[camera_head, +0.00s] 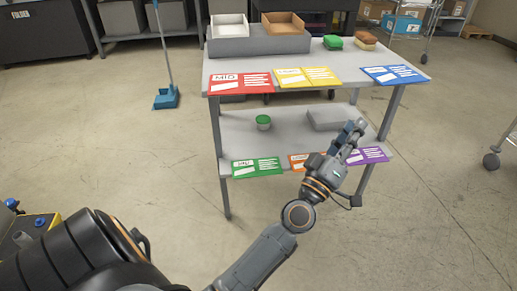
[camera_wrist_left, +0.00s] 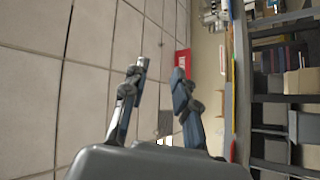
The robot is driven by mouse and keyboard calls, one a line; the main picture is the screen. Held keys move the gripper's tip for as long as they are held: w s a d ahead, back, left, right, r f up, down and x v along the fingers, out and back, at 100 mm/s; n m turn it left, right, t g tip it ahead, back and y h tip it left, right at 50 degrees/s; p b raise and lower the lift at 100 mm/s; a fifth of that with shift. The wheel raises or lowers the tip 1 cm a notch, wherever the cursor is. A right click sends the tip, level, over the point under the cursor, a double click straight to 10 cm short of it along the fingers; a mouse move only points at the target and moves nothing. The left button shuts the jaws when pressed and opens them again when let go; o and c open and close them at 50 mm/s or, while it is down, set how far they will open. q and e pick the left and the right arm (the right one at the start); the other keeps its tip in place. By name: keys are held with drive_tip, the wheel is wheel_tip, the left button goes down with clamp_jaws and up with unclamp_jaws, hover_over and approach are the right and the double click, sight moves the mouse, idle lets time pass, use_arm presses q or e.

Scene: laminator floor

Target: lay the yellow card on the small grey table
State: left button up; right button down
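The yellow card (camera_head: 308,77) lies at the front edge of the top shelf of a grey two-tier table (camera_head: 232,117), between a red card (camera_head: 240,83) and a blue card (camera_head: 395,75). I cannot tell whether this is the small grey table; no other small grey table is clear.
White (camera_head: 229,26) and brown (camera_head: 284,24) trays stand at the back. The floor left is mostly clear, with a blue broom (camera_head: 166,97).

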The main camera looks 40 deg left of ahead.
use_arm(q)
drive_tip(key=s+d+f+m+g+h, duration=0.2)
drive_tip(key=s+d+f+m+g, duration=0.15)
drive_tip(key=f, duration=0.35)
drive_tip(key=s+d+f+m+g+h, duration=0.3)
drive_tip(key=s+f+m+g, duration=0.1)
drive_tip(key=f, duration=0.3)
drive_tip(key=s+d+f+m+g+h, duration=0.2)
drive_tip(key=s+d+f+m+g, duration=0.15)
drive_tip(key=f, duration=0.35)
drive_tip(key=s+a+f+g+y, duration=0.3)
drive_tip(key=s+a+f+g, duration=0.1)
drive_tip(key=s, duration=0.5)
drive_tip(key=s+a+f+g+y, duration=0.3)
drive_tip(key=s+a+f+g, duration=0.2)
drive_tip(key=s, duration=0.5)
wheel_tip(320, 180, down, 4)
drive_tip(key=shift+a+r+m+y, duration=0.15)
drive_tip(key=shift+a+m+y, duration=0.2)
drive_tip(key=shift+a, duration=0.85)
drive_tip(key=shift+w, duration=0.1)
